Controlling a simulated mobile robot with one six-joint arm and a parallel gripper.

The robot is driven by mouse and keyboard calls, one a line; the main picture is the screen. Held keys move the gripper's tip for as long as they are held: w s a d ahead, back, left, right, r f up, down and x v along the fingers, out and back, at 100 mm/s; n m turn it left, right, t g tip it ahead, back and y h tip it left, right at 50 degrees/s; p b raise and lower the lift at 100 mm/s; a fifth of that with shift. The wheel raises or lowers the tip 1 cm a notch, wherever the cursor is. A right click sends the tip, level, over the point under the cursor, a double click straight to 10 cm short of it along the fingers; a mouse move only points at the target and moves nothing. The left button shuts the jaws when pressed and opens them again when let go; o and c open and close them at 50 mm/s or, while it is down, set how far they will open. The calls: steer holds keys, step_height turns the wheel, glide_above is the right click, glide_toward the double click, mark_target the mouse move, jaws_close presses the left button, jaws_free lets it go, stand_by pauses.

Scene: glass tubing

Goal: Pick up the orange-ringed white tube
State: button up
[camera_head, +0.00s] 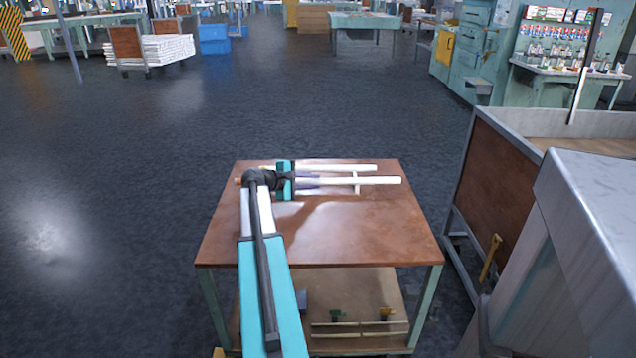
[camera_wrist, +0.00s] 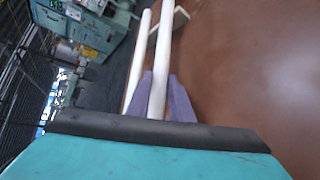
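Two white tubes lie side by side on the brown cart top. The nearer white tube (camera_head: 380,180) runs left to right under my gripper; it also shows in the wrist view (camera_wrist: 164,45). The farther white tube (camera_head: 350,167) lies behind it, and left of it in the wrist view (camera_wrist: 138,62).
A pale support (camera_head: 356,187) stands under the tubes toward their right ends. The front of the cart top (camera_head: 350,235) is clear. The cart's lower shelf (camera_head: 350,290) holds small items. A brown-panelled metal cart (camera_head: 500,190) stands close on the right; open floor lies left.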

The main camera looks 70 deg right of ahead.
steer(key=shift+r, duration=0.1)
jaws_close()
steer(key=shift+r, duration=0.8)
step_height(320, 180, up, 2)
steer(key=shift+r+p, duration=0.1)
steer(key=shift+p, duration=0.5)
steer(key=s+a, duration=0.3)
steer(key=s, duration=0.1)
steer(key=s+a+p, duration=0.1)
steer(key=s+a, duration=0.2)
steer(key=s, duration=0.1)
steer(key=s+a+r, duration=0.1)
steer(key=s+a, duration=0.2)
steer(key=s, duration=0.2)
steer(key=shift+a+p, duration=0.25)
steer(key=shift+p, duration=0.15)
steer(key=shift+w, duration=0.1)
